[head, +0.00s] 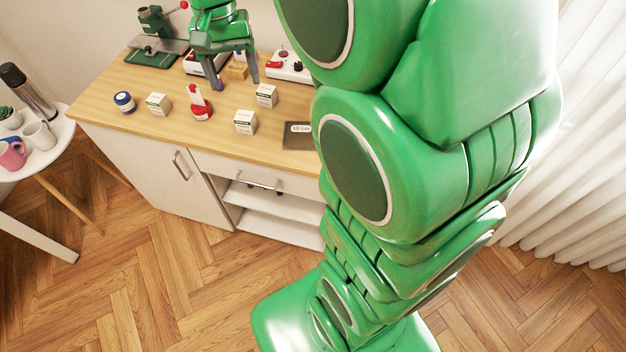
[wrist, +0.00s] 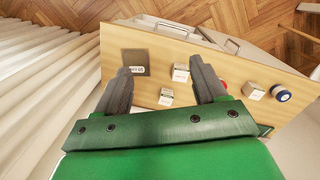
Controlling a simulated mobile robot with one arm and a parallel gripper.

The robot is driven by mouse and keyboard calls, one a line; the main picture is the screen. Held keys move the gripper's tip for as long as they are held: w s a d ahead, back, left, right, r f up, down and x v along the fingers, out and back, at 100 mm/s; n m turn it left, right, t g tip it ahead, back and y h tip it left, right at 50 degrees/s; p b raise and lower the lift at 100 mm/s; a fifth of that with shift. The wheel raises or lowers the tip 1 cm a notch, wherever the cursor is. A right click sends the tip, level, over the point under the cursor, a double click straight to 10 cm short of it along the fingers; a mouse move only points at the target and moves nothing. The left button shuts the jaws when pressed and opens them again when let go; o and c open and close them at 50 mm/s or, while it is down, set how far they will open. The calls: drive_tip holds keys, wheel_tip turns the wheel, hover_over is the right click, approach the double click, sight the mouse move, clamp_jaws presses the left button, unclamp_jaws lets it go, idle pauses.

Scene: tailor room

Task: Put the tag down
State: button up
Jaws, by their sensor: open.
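A small white tag marked 10 cm (head: 299,129) lies on a dark square pad (head: 298,142) at the front right of the wooden worktop. The tag also shows in the wrist view (wrist: 136,69), with the pad around it. My gripper (head: 237,84) is open above the back part of the worktop, to the left of and behind the pad. Nothing is seen held between its fingers. In the wrist view my open gripper (wrist: 161,68) has two dark fingers spread wide. My arm hides the worktop's right end in the head view.
Several small white boxes (head: 245,122), a red bottle (head: 199,104) and a blue-lidded jar (head: 124,102) stand on the worktop (head: 180,134). A green machine (head: 156,38) and red-and-white devices (head: 289,66) are at the back. A round side table (head: 45,158) with mugs is at left.

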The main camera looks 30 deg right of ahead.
drive_tip(key=s+d+f+n, duration=0.1)
drive_tip(key=s+n, duration=0.1)
drive_tip(key=s, duration=1.1)
drive_tip(key=s+d+f+n, duration=0.1)
drive_tip(key=s+f+n, duration=0.1)
drive_tip(key=s, duration=1.1)
drive_tip(key=shift+s+d+f+g, duration=0.15)
drive_tip(key=shift+s+f+g, duration=0.1)
drive_tip(key=shift+g, duration=0.15)
